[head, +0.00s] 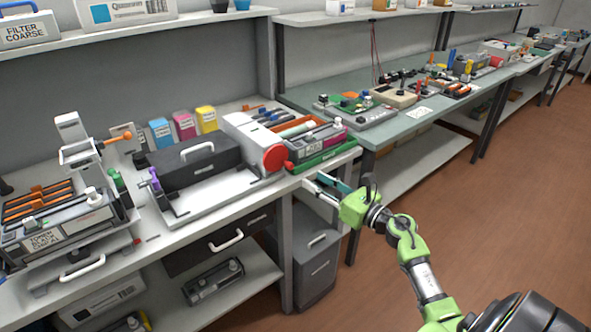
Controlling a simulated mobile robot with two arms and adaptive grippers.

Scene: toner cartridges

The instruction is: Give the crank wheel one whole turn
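A red round wheel (277,158) is on the front end of a white housing (247,137) on the bench; I take it as the crank wheel. No handle on it can be made out clearly. My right gripper (314,184) is in front of the bench edge, to the right of and lower than the red wheel. Its fingers point left and are apart, with nothing visible between them. It does not appear to touch the wheel. My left gripper is not in view.
A black box with a white handle (193,162) is left of the housing. A green-based cartridge tray (322,158) is right of the wheel, close above my gripper. A grey cabinet (317,262) is under the bench. The brown floor at right is clear.

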